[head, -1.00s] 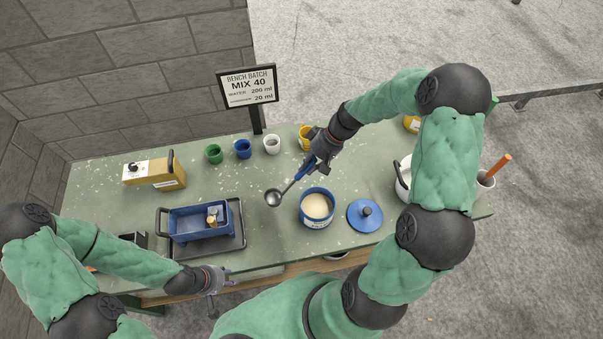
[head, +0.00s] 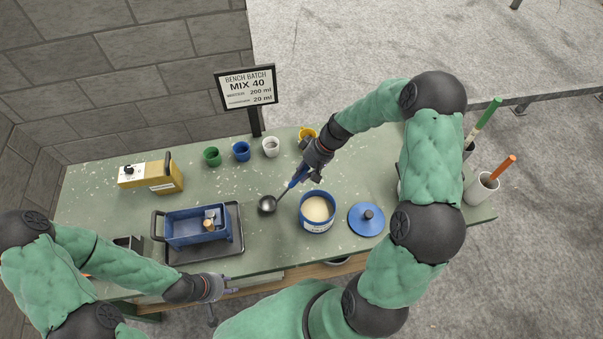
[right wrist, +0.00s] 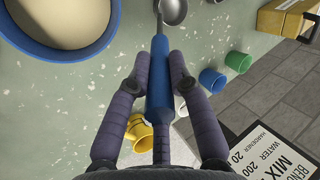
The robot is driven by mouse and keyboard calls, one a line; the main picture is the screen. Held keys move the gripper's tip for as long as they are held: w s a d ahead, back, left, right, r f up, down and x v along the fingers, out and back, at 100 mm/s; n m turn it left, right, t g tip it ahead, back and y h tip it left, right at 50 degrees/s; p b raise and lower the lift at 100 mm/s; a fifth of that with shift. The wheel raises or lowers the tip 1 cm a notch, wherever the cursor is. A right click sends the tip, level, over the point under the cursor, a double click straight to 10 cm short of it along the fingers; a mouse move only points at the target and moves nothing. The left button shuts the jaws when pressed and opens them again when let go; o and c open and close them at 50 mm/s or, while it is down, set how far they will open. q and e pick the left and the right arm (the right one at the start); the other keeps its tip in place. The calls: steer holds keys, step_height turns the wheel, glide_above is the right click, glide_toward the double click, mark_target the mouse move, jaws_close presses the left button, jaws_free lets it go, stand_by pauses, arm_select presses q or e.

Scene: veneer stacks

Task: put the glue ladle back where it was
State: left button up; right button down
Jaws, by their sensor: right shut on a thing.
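The glue ladle has a blue handle (right wrist: 158,85) and a round metal bowl (head: 267,205). My right gripper (head: 308,172) is shut on its handle, and both fingers press on the handle in the right wrist view (right wrist: 160,75). The ladle's bowl is at the left of the blue tub (head: 316,222), apart from it; I cannot tell whether it touches the bench. The tub is open and holds cream-coloured glue (head: 316,208). My left gripper (head: 222,295) is at the bench's front edge, away from the ladle; its fingers look apart and empty.
A blue lid (head: 366,219) lies right of the tub. Green (head: 212,156), blue (head: 241,151), white (head: 271,147) and yellow cups line the back. A sign (head: 246,88) stands behind.

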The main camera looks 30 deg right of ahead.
steer(key=c, duration=1.1)
jaws_free()
steer(key=shift+f, duration=0.1)
steer(key=shift+c, duration=0.2)
steer(key=shift+r, duration=0.3)
steer(key=v, duration=1.1)
steer(key=shift+d+r, duration=0.3)
